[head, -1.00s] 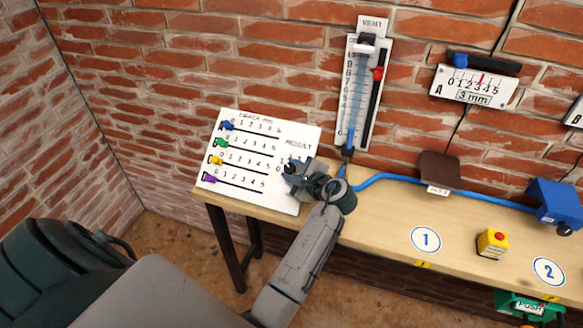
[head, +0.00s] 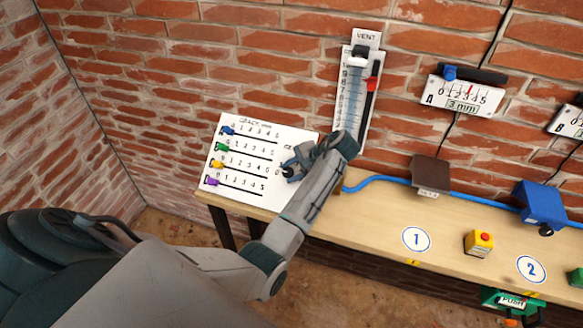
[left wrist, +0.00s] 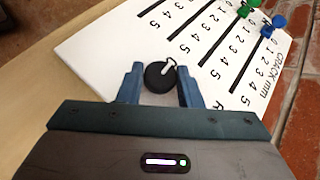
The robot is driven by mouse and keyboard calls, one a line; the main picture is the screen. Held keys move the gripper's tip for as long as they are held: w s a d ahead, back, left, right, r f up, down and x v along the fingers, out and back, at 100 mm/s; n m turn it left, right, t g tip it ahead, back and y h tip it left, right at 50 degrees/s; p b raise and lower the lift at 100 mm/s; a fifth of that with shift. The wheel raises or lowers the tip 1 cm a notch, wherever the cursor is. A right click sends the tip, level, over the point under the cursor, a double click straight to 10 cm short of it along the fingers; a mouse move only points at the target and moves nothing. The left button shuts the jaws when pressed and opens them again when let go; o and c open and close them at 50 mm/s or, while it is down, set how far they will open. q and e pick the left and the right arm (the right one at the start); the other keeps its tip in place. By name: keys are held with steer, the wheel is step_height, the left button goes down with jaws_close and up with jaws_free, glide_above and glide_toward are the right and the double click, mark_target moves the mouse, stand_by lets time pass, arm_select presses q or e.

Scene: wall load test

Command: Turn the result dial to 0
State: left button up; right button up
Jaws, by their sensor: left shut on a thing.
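The white result board (head: 225,190) lies on the left end of the bench, with four slider rows on its left part and the dial on its right part. In the left wrist view, the black round result dial (left wrist: 158,80) sits between my left gripper's two blue fingers. Its white pointer mark runs toward the upper edge of the dial. My left gripper (head: 292,168) is shut on the dial and hides most of it in the head view. The numbers around the dial cannot be read. My right gripper is not in view.
The wooden bench (head: 375,222) runs right along the brick wall. A blue hose (head: 385,179), a brown block (head: 431,173), a yellow box with a red button (head: 480,241) and a blue box (head: 540,204) are further right.

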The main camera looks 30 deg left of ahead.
arm_select(q)
steer(key=shift+a+r+n+g+h+p, duration=0.1)
steer(key=shift+n+g+h+p, duration=0.2)
steer(key=shift+n+h, duration=0.1)
stand_by(0.3)
steer(key=o, duration=1)
steer(key=shift+c, duration=0.2)
